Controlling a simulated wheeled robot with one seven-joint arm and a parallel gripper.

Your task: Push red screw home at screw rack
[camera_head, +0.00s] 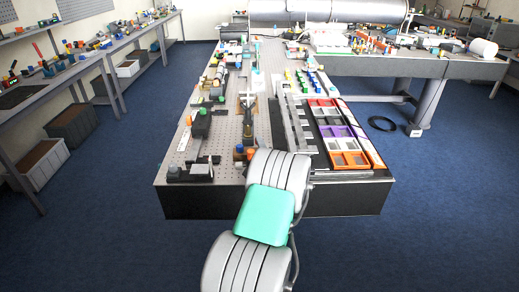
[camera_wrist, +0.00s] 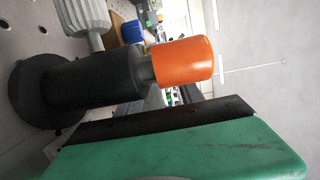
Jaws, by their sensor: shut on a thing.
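In the wrist view a green block with a dark strip (camera_wrist: 185,150), which looks like part of my gripper, fills the bottom. The fingertips and what they hold are hidden. Just beyond it, a dark post with an orange cap (camera_wrist: 183,62) shows lying sideways in the picture. In the head view my pale arm covers the table's front edge, and my gripper cannot be made out there. A pale rack with rows of small yellow, green and blue pieces (camera_head: 308,82) stands farther back and may be the screw rack. I cannot pick out a red screw.
A blue cap (camera_wrist: 132,31) stands close to the orange-capped post. Red, purple and orange trays (camera_head: 338,132) line the table's right side. Dark fixtures (camera_head: 200,123) stand on the left. The perforated top (camera_head: 226,140) has bare patches between them.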

